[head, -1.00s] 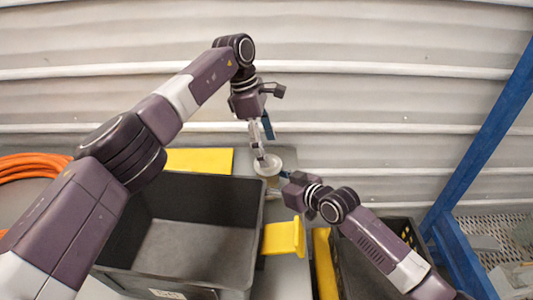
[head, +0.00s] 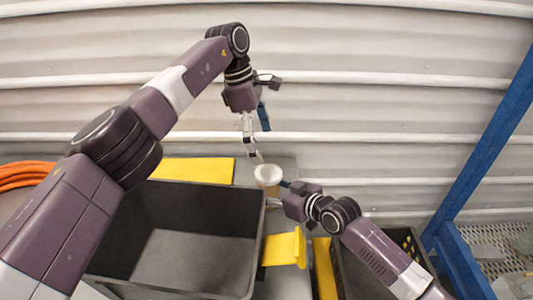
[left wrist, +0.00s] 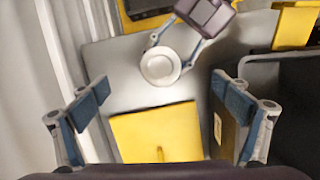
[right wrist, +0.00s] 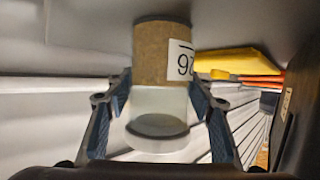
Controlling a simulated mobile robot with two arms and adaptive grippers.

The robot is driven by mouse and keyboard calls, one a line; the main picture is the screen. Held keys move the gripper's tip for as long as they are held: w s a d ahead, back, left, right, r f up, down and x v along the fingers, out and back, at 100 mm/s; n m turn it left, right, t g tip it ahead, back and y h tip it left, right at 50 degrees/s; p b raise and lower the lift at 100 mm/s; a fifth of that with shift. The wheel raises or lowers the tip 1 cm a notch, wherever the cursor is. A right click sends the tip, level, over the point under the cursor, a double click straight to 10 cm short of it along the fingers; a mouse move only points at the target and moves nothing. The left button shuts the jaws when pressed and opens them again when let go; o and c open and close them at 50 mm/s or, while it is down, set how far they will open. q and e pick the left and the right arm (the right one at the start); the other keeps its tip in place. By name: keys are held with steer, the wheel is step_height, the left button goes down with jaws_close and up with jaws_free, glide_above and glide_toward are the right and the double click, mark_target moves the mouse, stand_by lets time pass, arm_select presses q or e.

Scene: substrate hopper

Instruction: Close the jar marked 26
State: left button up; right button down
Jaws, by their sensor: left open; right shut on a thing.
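The jar marked 26 (right wrist: 163,52) stands upright, shown upside down in the right wrist view. It has brown contents, a white label (right wrist: 180,62) and a pale upper part. Its round white top (left wrist: 160,66) faces up in the left wrist view; it also shows in the head view (head: 267,173). I cannot tell whether this top is seated or tightened. My right gripper (right wrist: 160,98) is shut around the jar's upper part, from the right in the head view (head: 281,192). My left gripper (left wrist: 160,108) is open and empty, above and apart from the jar (head: 257,142).
A large dark bin (head: 205,193) stands in front of the jar. Yellow pieces lie behind the bin (head: 195,170) and at its right (head: 287,248). Another dark crate (head: 352,272) is at right. Orange hose (head: 25,174) lies at left. A corrugated wall rises behind.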

arm_select(q)
steer(key=v, duration=0.7)
steer(key=shift+r, duration=0.3)
arm_select(e)
steer(key=c, duration=0.9)
jaws_free()
steer(key=shift+o, duration=0.2)
steer(key=v, duration=1.2)
